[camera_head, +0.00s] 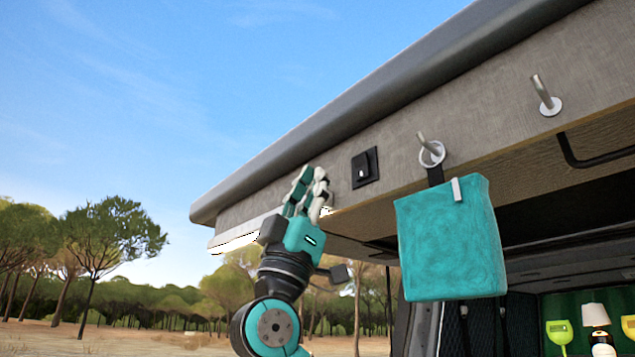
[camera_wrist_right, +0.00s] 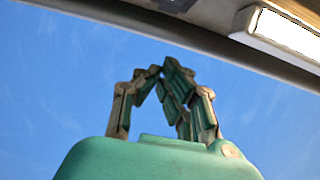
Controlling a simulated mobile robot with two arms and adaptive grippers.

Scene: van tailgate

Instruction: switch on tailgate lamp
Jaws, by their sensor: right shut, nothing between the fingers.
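The lamp switch (camera_head: 365,168) is a black plate with a small light mark on its rocker, set in the grey tailgate panel. The lamp (camera_head: 243,234) is a long bar under the tailgate's left end and looks bright white. It also shows at the upper right of the right wrist view (camera_wrist_right: 288,34). My right gripper (camera_head: 313,174) points up, left of the switch in the picture, with a gap between them. It partly covers the lamp bar. In the right wrist view its fingertips (camera_wrist_right: 163,72) are together, with nothing between them. My left gripper is out of view.
A teal bag (camera_head: 450,240) hangs by a strap from a hook (camera_head: 430,148) right of the switch. Another hook (camera_head: 546,96) is bare. The tailgate edge (camera_head: 340,118) slopes overhead. Open sky lies left of my gripper.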

